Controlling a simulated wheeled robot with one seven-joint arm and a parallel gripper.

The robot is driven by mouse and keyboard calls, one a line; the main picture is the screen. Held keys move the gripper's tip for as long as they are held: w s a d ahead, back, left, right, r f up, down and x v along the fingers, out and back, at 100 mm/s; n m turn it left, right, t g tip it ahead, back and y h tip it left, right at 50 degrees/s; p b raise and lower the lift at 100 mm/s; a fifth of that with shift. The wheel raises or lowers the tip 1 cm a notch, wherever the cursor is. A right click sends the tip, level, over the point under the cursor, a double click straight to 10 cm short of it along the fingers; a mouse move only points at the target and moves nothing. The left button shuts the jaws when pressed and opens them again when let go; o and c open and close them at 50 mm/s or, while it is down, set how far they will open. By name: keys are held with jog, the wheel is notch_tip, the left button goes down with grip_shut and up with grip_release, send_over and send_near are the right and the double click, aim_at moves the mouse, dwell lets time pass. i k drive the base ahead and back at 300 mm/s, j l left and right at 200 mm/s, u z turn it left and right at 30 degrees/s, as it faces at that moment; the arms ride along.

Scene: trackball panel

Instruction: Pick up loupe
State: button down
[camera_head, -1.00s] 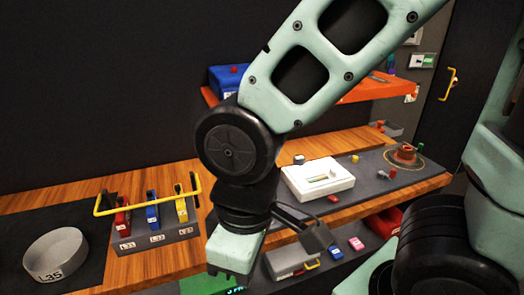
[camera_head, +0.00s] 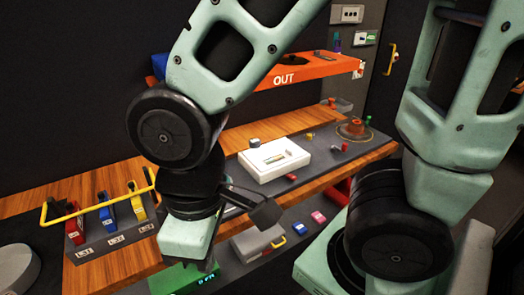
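I cannot single out the loupe with certainty. A small dark-and-grey round piece (camera_head: 254,142) stands at the back edge of the white tray (camera_head: 262,175), and I cannot tell whether it is the loupe. A slim greenish-tan piece (camera_head: 275,161) lies in the tray's recess. My gripper (camera_head: 195,264) points down in front of the wooden bench, left of the tray and apart from it. Its fingers are too small and turned away to tell whether they are open or shut.
An orange shelf (camera_head: 300,77) overhangs the bench. A red trackball (camera_head: 354,128) sits at the right. A grey case (camera_head: 258,242) lies on the lower level.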

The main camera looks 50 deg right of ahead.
aim_at(254, 143)
jog(key=l+u, duration=0.15)
jog(key=l, duration=1.8)
jog(key=i, duration=0.05)
